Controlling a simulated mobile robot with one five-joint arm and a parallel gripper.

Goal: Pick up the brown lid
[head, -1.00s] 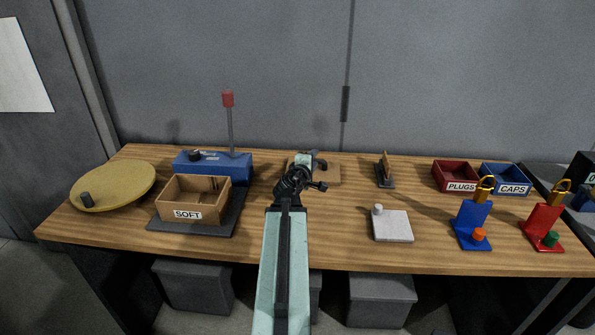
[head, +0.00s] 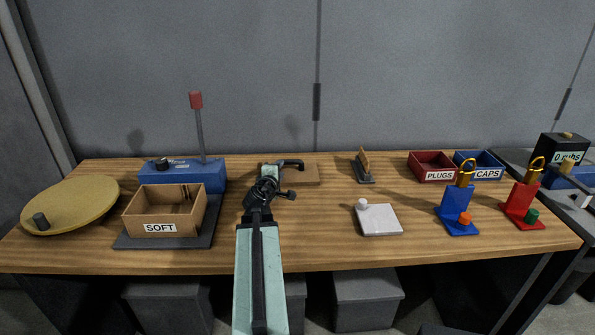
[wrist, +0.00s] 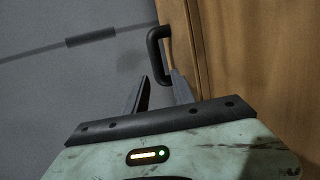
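The brown lid (head: 305,175) lies flat near the back of the wooden table, just behind my gripper. Its black handle (head: 291,164) stands up at the lid's left part, partly hidden by my wrist. In the wrist view the lid (wrist: 179,38) is a brown strip, with the dark looped handle (wrist: 153,50) ahead of the fingers. My gripper (wrist: 160,76) is open, its two dark fingers apart. The handle's near end shows close to the fingertips, by the gap between them. I cannot tell whether they touch.
Left of my arm are a box marked SOFT (head: 144,217), a blue unit (head: 205,174) with an upright red-topped rod and a yellow disc (head: 65,204). Right are a white plate (head: 380,222), a small stand (head: 364,178), PLUGS (head: 429,176) and CAPS bins, and padlocked blocks. The front middle is clear.

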